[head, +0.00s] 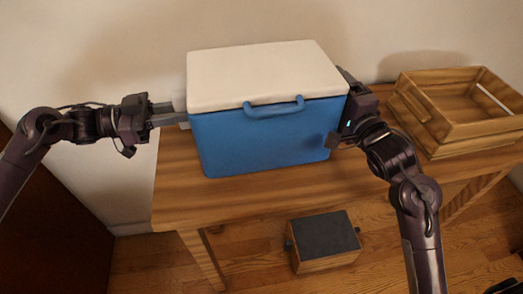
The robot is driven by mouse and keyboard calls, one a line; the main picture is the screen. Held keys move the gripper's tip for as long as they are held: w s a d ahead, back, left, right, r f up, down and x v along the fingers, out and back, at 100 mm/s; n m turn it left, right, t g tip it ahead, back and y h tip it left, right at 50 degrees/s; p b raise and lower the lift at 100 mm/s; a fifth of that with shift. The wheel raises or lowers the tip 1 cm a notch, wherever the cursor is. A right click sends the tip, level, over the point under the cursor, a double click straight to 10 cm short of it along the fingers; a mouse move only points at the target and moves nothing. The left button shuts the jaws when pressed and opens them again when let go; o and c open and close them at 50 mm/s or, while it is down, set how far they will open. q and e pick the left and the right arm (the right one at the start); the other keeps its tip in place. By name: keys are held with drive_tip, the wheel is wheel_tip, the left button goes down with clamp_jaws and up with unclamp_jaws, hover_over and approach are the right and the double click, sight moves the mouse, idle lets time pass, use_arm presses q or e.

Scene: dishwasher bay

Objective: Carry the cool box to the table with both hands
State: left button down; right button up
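The cool box (265,142) has a blue body and a white lid, with a blue handle lying across its front. It stands upright on the wooden table (180,200), lid closed. My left gripper (176,113) is at the box's left side, its fingers pointing at the wall just below the lid. A small gap shows between the fingers, but I cannot tell whether they hold anything. My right gripper (339,108) is at the right side of the box, with its fingers spread wide apart. Its contact with the box is partly hidden.
An empty slatted wooden crate (440,118) stands on the table to the right of the box, close to my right gripper. A small wooden box with a dark grey top (324,240) is on the floor in front of the table. A pale wall is behind.

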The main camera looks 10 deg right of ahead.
use_arm(q)
drive_tip(key=shift+a+f+b, duration=0.1)
drive_tip(key=shift+f+b, duration=1.8)
drive_tip(key=shift+f, duration=0.05)
use_arm(e)
drive_tip(key=shift+f, duration=1.95)
use_arm(q)
drive_tip(key=c, duration=1.7)
unclamp_jaws()
drive_tip(key=shift+f, duration=0.15)
use_arm(e)
drive_tip(key=o, duration=0.7)
drive_tip(key=shift+f, duration=0.15)
use_arm(q)
drive_tip(key=o, duration=0.5)
drive_tip(key=shift+c, duration=0.2)
use_arm(e)
drive_tip(key=o, duration=0.3)
use_arm(q)
approach(180, 127)
drive_tip(key=w+a, duration=0.1)
drive_tip(key=a, duration=0.2)
drive_tip(key=shift+d+f, duration=0.2)
drive_tip(key=shift+f, duration=0.3)
use_arm(e)
drive_tip(key=shift+o, duration=0.2)
drive_tip(key=s+d, duration=0.1)
drive_tip(key=s, duration=0.6)
drive_tip(key=shift+s, duration=0.25)
drive_tip(key=shift+d, duration=0.1)
